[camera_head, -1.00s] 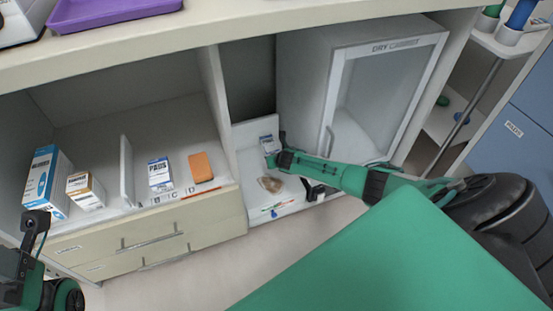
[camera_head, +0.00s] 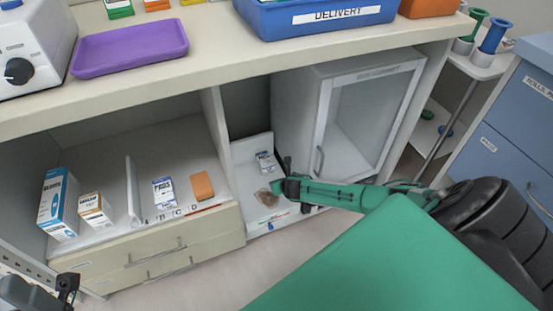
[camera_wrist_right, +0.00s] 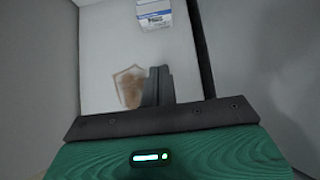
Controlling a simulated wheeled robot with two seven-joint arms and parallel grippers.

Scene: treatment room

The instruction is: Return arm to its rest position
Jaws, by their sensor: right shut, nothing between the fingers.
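My right arm (camera_head: 345,194) reaches in from the right, low in front of the counter. Its gripper (camera_head: 279,187) is over the white shelf (camera_head: 243,153) beside the dry cabinet. In the right wrist view the fingers (camera_wrist_right: 158,88) are together with nothing between them. A brownish patch or packet (camera_wrist_right: 130,86) lies on the white surface beside the fingertips, and a white and blue box (camera_wrist_right: 154,14) stands beyond. My left gripper (camera_head: 68,287) is at the lower left edge, only partly in view; its finger state is unclear.
The dry cabinet (camera_head: 365,110) stands right of the gripper. A left shelf holds boxes (camera_head: 165,194) and an orange block (camera_head: 202,186). Above are a purple tray (camera_head: 130,48) and a blue delivery bin (camera_head: 320,18) on the counter. Floor shows below the drawers.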

